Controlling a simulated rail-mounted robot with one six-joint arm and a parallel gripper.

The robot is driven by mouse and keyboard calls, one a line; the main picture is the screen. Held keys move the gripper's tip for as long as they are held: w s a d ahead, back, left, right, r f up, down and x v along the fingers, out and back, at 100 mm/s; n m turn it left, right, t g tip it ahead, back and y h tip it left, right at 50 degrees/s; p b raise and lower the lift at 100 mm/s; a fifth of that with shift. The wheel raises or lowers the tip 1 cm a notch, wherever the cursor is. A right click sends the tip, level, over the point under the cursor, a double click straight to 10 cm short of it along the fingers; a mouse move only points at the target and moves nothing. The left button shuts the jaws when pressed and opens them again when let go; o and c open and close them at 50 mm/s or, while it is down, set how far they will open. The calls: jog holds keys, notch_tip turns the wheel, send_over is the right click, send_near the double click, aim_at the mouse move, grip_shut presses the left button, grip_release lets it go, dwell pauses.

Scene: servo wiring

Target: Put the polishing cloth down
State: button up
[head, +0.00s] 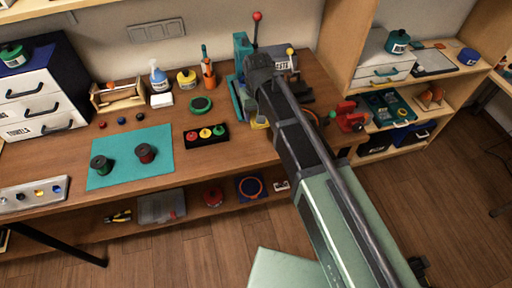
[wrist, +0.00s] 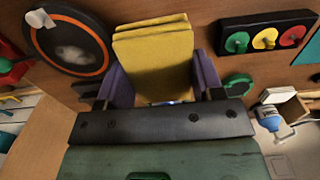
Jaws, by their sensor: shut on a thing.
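The polishing cloth (wrist: 155,50) is a folded yellow piece in the wrist view. My gripper (wrist: 157,68) has its two purple fingers on either side of the cloth and is shut on it. In the head view a small yellow patch of the cloth (head: 260,122) shows beside my arm, above the right part of the workbench (head: 235,155). My arm hides most of the gripper there. I cannot tell whether the cloth touches the bench.
A black board with red, yellow and green discs (head: 205,134) lies left of the cloth. A teal machine with a red-knobbed lever (head: 243,55) stands behind my arm. In the wrist view a dark orange-ringed disc (wrist: 70,45) is near the cloth.

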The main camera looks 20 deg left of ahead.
aim_at(257, 142)
notch_tip(257, 142, down, 13)
jog(key=b, duration=1)
jog(key=shift+r, duration=0.45)
jog(key=shift+f, duration=0.25)
jog(key=o, duration=0.8)
jog(key=shift+r, duration=0.1)
jog(key=shift+o, duration=0.2)
notch_tip(257, 142, up, 13)
jog(key=p, duration=1.2)
jog(key=shift+f+p, duration=0.2)
jog(key=shift+p, duration=0.2)
jog(key=shift+f, duration=0.15)
